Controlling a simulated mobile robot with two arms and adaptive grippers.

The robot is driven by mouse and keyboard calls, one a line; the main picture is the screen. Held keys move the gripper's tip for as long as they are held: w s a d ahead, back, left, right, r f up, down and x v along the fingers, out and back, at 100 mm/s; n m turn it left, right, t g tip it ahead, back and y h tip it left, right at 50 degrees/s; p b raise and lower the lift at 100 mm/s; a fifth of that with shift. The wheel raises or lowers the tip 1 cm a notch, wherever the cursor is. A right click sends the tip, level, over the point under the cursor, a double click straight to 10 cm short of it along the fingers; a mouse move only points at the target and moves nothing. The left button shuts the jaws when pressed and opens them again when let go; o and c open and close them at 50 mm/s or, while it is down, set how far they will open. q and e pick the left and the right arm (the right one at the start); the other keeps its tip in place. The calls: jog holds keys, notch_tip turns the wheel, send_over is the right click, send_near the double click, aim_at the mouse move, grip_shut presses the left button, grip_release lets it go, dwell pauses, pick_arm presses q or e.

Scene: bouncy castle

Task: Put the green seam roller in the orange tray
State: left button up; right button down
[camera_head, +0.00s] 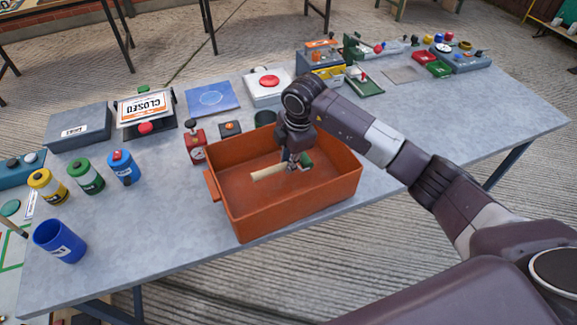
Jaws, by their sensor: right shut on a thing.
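The orange tray (285,217) stands near the front edge in the middle of the table. My right gripper (291,164) points down inside the tray's outline, over its back half. It is shut on the green seam roller (305,160), whose green part shows just right of the fingers. A pale, light-wood bar (269,173) sticks out to the left of the fingers and looks like the roller's handle. I cannot tell whether the roller touches the tray floor. My left gripper is not in view.
A blue cup (59,241) and yellow, green and blue canisters (86,176) stand at the left. A red bottle (195,143) is close behind the tray's left corner. Boxes with buttons line the back. The table right of my arm is mostly clear.

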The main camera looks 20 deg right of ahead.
notch_tip(320, 180, down, 3)
jog(key=shift+r, duration=0.1)
jog(key=shift+f+b, duration=0.3)
jog(key=shift+f, duration=0.3)
jog(key=c, duration=1.8)
grip_release()
